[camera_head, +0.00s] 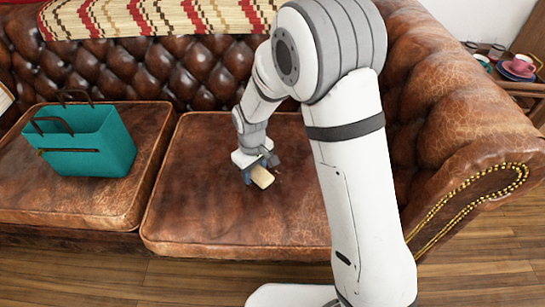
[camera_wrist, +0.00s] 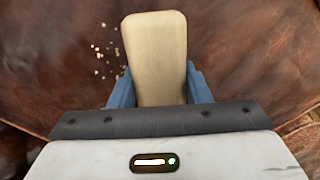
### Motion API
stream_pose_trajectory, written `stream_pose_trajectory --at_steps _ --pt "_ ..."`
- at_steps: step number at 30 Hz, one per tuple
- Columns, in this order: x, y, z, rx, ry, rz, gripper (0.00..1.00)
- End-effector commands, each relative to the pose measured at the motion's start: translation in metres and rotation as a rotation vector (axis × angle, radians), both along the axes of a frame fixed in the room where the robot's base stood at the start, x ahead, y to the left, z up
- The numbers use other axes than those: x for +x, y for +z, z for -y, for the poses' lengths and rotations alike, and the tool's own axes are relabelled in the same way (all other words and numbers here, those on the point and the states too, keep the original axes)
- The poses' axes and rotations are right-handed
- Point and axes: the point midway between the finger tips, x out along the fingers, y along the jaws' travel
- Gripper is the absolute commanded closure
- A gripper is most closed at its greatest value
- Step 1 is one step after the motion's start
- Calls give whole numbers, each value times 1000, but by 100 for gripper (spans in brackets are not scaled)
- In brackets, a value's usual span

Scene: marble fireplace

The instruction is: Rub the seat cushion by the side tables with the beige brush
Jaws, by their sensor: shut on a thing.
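The beige brush (camera_head: 262,178) is held between the fingers of my gripper (camera_head: 256,172), low over the right seat cushion (camera_head: 200,222), which is brown leather. In the wrist view the brush (camera_wrist: 155,45) points away between the blue-grey fingers of my gripper (camera_wrist: 160,88). Small pale crumbs (camera_wrist: 103,50) lie on the leather left of the brush. The underside of the brush is hidden, so I cannot tell whether it touches the cushion. The side table (camera_head: 520,84) stands beyond the right sofa arm.
A teal bag (camera_head: 88,142) with dark handles stands on the left cushion (camera_head: 75,200). The tufted backrest (camera_head: 165,65) carries a striped blanket (camera_head: 150,17). The sofa arm (camera_head: 450,110) bounds the right side. A pink cup (camera_head: 521,64) and other cups are on the side table.

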Motion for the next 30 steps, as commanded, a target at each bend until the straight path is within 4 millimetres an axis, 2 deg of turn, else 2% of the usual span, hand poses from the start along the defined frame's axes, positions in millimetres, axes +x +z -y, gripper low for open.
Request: stream_pose_trajectory --at_steps 1,15,30 --pt "1 9 1 1 -2 1 85" --pt "3 48 4 1 -10 1 85" --pt "3 50 4 1 -11 1 85"
